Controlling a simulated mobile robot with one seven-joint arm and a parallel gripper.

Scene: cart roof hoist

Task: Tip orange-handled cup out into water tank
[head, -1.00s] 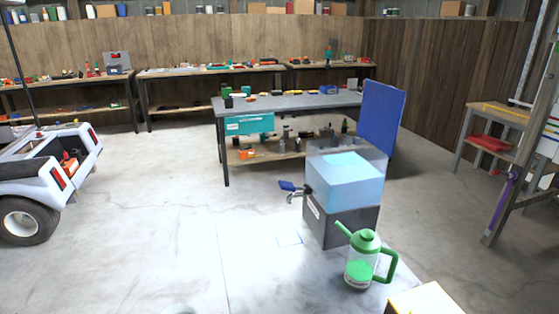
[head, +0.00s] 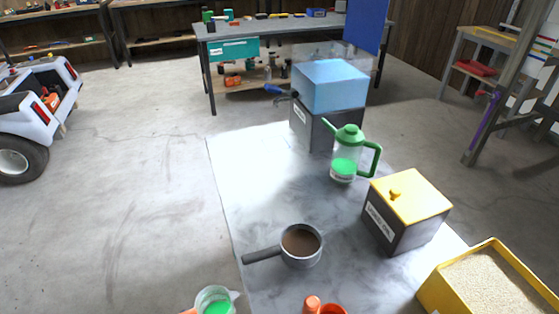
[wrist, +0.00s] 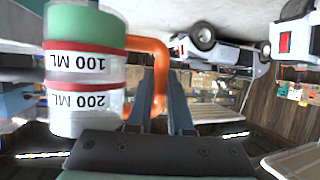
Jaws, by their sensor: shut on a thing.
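The orange-handled cup (head: 215,303) is clear with green contents, at the bottom edge in the head view. In the wrist view, which is upside down, the cup (wrist: 84,68) fills the left, with red bands and 100 ML and 200 ML marks; it looks upright. My gripper (wrist: 161,76) is shut on its orange handle (wrist: 158,48). It is out of sight in the head view. The water tank (head: 330,86) is a translucent blue box on a dark base with a blue-levered tap, at the far end of the bench, well away from the cup.
The pale bench (head: 240,165) has a clear left half. On it stand a green-handled jug (head: 346,160), a yellow-lidded box (head: 405,220), a grey pan (head: 301,247) of brown contents and a yellow tray (head: 435,295) of grains. Orange items (head: 322,306) are cut off at the bottom edge.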

